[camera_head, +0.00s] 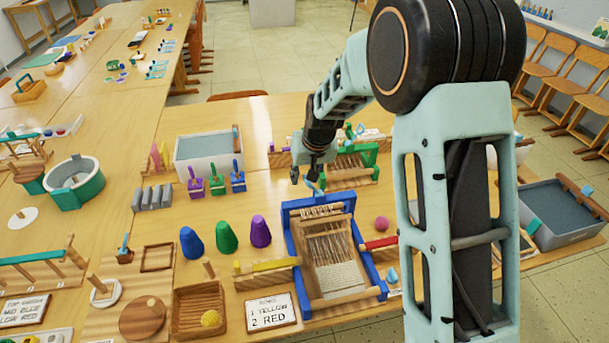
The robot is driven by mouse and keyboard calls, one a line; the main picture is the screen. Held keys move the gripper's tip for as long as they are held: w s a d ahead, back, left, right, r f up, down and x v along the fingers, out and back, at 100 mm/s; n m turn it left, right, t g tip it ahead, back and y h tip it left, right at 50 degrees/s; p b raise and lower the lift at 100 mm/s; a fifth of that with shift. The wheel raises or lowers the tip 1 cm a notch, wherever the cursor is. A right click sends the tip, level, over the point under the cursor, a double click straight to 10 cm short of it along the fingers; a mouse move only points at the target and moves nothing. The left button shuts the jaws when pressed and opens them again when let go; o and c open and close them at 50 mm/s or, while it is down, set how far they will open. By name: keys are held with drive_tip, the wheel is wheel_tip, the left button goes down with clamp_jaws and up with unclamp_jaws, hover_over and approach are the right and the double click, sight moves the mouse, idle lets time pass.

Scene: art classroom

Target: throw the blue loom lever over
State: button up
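The blue loom (290,238) stands on the table in the middle of the view, with pale threads strung in its frame and a woven patch (335,277) toward the near end. A small light-blue piece, seemingly its lever (317,187), shows at the loom's far bar. My gripper (304,180) hangs just above that far bar, pointing down, with its fingers apart. The lever is right beside or under the right finger; I cannot tell whether they touch. Part of the lever is hidden by the gripper.
A green loom (350,172) stands behind. A yellow shuttle (267,265) and red shuttle (380,242) flank the blue loom. Blue, green and purple cones (227,237) stand left. A card (270,312) reads "1 YELLOW 2 RED". A grey tub (208,152) stands back left.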

drive_tip(key=shift+f, duration=0.1)
drive_tip(key=shift+c, duration=0.4)
clamp_jaws()
drive_tip(key=shift+f, duration=0.1)
drive_tip(key=shift+d, duration=0.1)
drive_tip(key=d+y+b, duration=0.2)
drive_tip(key=b, duration=0.1)
drive_tip(key=w+d+m+g+y+b, duration=0.1)
drive_tip(key=y+b, duration=0.2)
drive_tip(key=shift+d+r+b, duration=0.2)
drive_tip(key=shift+d+b, duration=0.15)
drive_tip(key=shift+b, duration=0.05)
drive_tip(key=d+y+b, duration=0.1)
drive_tip(key=y+b, duration=0.1)
drive_tip(key=shift+w+d+m+g+y, duration=0.25)
drive_tip(key=shift+d+m+g+y, duration=0.05)
drive_tip(key=shift+d+m+g, duration=0.1)
drive_tip(key=shift+w+d+f+m+y+b, duration=0.1)
drive_tip(key=shift+d+f+m+y+b, duration=0.05)
drive_tip(key=shift+d+y+b, duration=0.35)
drive_tip(key=shift+w+d+f+m+y+b, duration=0.15)
drive_tip(key=shift+d+y+b, duration=0.15)
drive_tip(key=shift+y, duration=0.3)
drive_tip(key=shift+d+g, duration=0.25)
drive_tip(key=shift+g, duration=0.05)
drive_tip(key=shift+d+f, duration=0.1)
